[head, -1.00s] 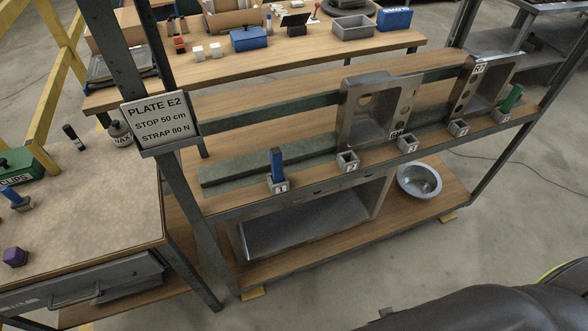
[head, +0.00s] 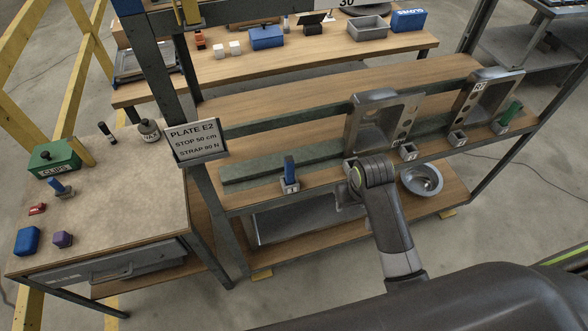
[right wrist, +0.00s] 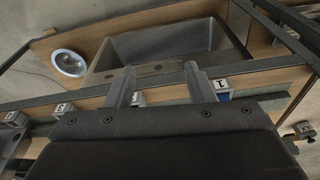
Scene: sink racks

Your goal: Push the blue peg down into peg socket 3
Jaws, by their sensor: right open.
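The blue peg (head: 290,168) stands upright in the socket labelled 1 (head: 290,187) at the left of the rack's front edge. Only a bit of its blue (right wrist: 224,97) shows in the right wrist view, beside my gripper body. Peg socket 3 (head: 408,152) is farther right along the same edge and looks empty; its label also shows in the right wrist view (right wrist: 60,107). My right gripper (right wrist: 160,84) is open with nothing between its fingers, near socket 2, right of the peg. In the head view my right wrist mostly hides it and socket 2. My left gripper is out of view.
A green peg (head: 511,112) stands in the far right socket. Upright metal sink plates (head: 367,127) rise behind the sockets. A metal bowl (head: 422,180) sits on the lower shelf. The "PLATE E2" sign (head: 195,142) is on the left post. A side table (head: 130,190) holds small items.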

